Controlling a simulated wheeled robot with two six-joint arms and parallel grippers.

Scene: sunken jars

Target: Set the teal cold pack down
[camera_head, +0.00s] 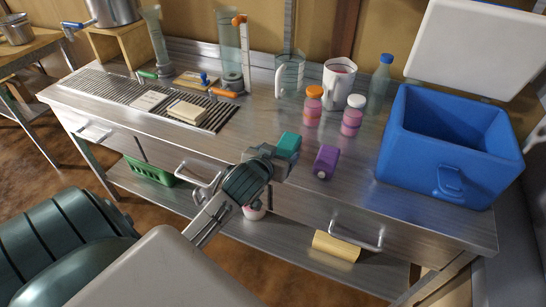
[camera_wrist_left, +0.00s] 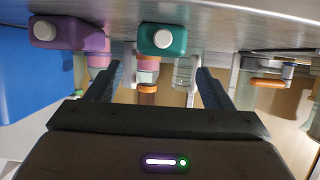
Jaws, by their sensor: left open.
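The teal cold pack (camera_head: 288,145), with a white cap, appears to rest on the metal counter (camera_head: 262,128) near its front edge. My left gripper (camera_head: 278,161) is at the counter's front edge, just in front of the pack, and partly covers it in the head view. In the left wrist view, which is upside down, the teal cold pack (camera_wrist_left: 162,41) shows beyond the two spread fingers of my left gripper (camera_wrist_left: 158,72). The gripper is open, with nothing visible between its fingers. My right gripper is not in view.
A purple pack (camera_head: 326,162) lies to the right of the teal one. An open blue cooler (camera_head: 400,141) is at right. A drawer handle (camera_head: 358,240) sticks out below the counter.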

